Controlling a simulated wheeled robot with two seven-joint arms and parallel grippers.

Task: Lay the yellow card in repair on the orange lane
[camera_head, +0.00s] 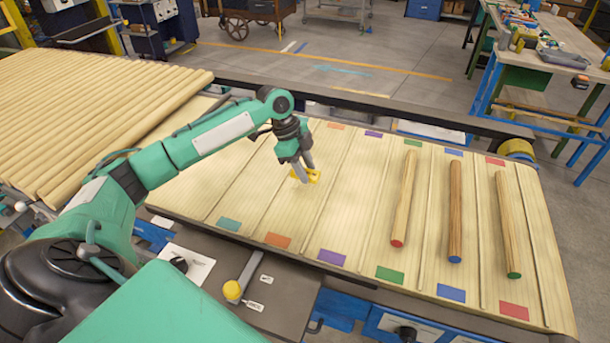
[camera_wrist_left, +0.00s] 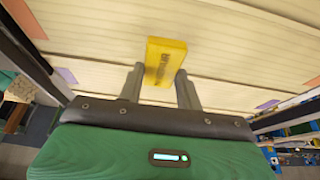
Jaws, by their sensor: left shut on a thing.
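The yellow card (camera_head: 313,177) is a small block with dark lettering; it also shows in the left wrist view (camera_wrist_left: 165,60). My left gripper (camera_head: 303,173) is shut on it, with a finger at each side in the wrist view. In the head view the card appears over the orange lane (camera_head: 292,212), around mid-length. Whether it touches the boards or hangs just above them I cannot tell. Orange patches mark this lane's near end (camera_head: 278,240) and far end (camera_head: 335,126). My right gripper is not in view.
Purple (camera_head: 331,257) and teal (camera_head: 228,223) patches mark the neighbouring lanes. Dowels with red (camera_head: 403,200), blue (camera_head: 455,210) and green (camera_head: 508,225) ends lie on lanes to the right. A yellow-knobbed lever (camera_head: 233,290) stands at the near edge. Logs (camera_head: 90,110) lie at left.

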